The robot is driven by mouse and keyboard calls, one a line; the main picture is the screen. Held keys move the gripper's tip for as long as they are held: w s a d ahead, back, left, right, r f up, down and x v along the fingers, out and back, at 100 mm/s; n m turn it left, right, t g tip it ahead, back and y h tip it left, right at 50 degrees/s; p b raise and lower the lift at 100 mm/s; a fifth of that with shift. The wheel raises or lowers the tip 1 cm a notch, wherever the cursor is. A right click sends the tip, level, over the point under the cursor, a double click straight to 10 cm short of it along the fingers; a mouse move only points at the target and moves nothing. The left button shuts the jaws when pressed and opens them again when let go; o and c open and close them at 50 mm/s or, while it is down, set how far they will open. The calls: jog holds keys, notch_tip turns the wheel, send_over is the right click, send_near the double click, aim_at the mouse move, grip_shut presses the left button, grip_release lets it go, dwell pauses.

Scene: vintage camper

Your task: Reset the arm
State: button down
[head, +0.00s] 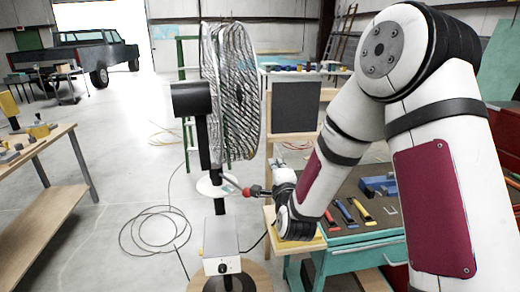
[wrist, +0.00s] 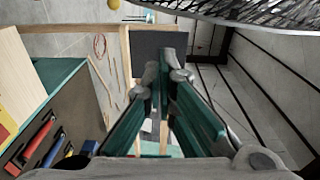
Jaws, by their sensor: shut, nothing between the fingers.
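My gripper (wrist: 166,75) shows in the wrist view as two teal fingers with grey tips close together, with nothing held between them. In the head view my gripper (head: 278,164) is small and partly hidden at the end of my bent white arm, left of the teal workbench. Its fingers point away toward a dark grey panel (head: 295,105), which also shows beyond the tips in the wrist view (wrist: 160,40). A red and black handled item (head: 254,191) shows just left of my wrist; I cannot tell what it rests on.
A large caged fan (head: 232,95) on a stand is close to the left of my gripper. The teal workbench (head: 350,240) with colored tools is to the right. A wooden bench (head: 40,150) stands at far left. A cable (head: 152,232) lies coiled on the open floor.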

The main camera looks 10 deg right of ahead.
jog(key=s+r+n+g+y, duration=0.1)
jog(key=s+r+n+g, duration=0.4)
jog(key=s+r+n, duration=0.45)
jog(key=s+d+n+g, duration=0.2)
jog(key=s+n+g, duration=0.1)
jog(key=s, duration=1.1)
jog(key=s+d+r+n+g, duration=0.1)
jog(key=s+n+g, duration=0.3)
jog(key=s, duration=1)
jog(key=shift+s+d+n, duration=0.2)
jog(key=shift+d+n, duration=0.4)
jog(key=shift+n, duration=0.25)
jog(key=shift+r, duration=0.15)
